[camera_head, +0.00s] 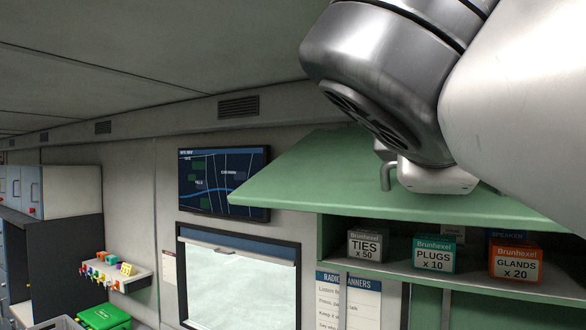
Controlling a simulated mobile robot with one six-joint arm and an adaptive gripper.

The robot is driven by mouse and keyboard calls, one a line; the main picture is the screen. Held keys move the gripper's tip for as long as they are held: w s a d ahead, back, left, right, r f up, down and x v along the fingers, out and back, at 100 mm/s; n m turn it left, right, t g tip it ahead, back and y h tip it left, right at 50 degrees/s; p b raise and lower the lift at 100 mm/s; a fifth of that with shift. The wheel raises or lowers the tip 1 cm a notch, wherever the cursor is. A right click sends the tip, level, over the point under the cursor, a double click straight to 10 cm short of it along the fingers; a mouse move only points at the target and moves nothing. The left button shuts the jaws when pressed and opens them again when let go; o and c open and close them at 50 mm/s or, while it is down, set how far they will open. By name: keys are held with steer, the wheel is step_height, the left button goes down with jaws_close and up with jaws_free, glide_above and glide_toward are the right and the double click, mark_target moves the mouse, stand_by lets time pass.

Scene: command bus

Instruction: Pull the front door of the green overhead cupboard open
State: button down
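The green overhead cupboard (326,236) is at the right in the head view. Its front door (300,180) is hinged up and stands out wide open above the shelf. A grey bar handle (386,177) shows on the door's face. My arm reaches in from the upper right, over the door. A pale part of my gripper (436,178) shows at the door beside the handle. Its fingertips are hidden, so I cannot tell whether it grips the handle.
Inside the cupboard stand boxes marked TIES (366,245), PLUGS (434,254) and GLANDS (516,263). A map screen (224,183) and a window (240,290) are left of the cupboard. A small shelf (118,273) with coloured items is at the lower left. The space left of the door looks clear.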

steer(key=shift+r, duration=0.25)
steer(key=c, duration=2)
jaws_free()
steer(key=shift+s, duration=0.1)
steer(key=shift+f, duration=0.1)
